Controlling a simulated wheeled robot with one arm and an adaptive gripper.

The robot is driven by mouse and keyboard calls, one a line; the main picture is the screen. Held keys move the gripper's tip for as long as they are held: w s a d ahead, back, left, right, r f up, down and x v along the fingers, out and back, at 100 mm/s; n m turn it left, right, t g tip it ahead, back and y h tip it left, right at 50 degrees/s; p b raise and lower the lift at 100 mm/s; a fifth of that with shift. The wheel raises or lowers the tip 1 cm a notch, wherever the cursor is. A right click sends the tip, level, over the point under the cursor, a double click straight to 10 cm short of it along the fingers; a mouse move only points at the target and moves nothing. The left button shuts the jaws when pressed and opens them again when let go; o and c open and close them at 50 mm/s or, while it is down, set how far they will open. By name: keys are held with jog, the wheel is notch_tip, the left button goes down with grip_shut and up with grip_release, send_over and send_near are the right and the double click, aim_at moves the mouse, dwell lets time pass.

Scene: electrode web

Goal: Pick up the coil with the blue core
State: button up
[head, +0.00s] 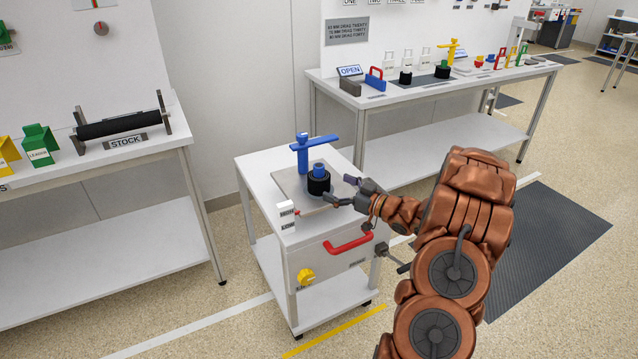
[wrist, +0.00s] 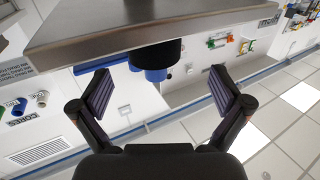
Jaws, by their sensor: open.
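The coil with the blue core (head: 318,184) is a short black roll with a blue core rising from its top. It stands upright on a grey plate (head: 290,185) on top of a small white cart. In the wrist view the coil (wrist: 168,52) appears upside down at the plate's edge, with its blue core (wrist: 155,74) between the finger directions. My gripper (head: 342,190) is open and empty, just right of the coil in the head view. Its two fingers (wrist: 160,88) are spread wide in the wrist view, apart from the coil.
A blue post with a crossbar (head: 303,150) stands just behind the coil. The cart has a red handle (head: 348,242) and a yellow knob (head: 306,276) on its front. A bench with a black stock roll (head: 118,124) is at left; another bench (head: 430,93) with several coloured items is behind.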

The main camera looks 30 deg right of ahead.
aim_at(310, 173)
jog(key=shift+d+x, duration=0.2)
jog(key=shift+x, duration=1.6)
jog(key=shift+d+x, duration=0.2)
jog(key=shift+x, duration=1.55)
jog(key=shift+w, duration=0.15)
jog(key=c, duration=1.5)
jog(key=shift+c, duration=0.3)
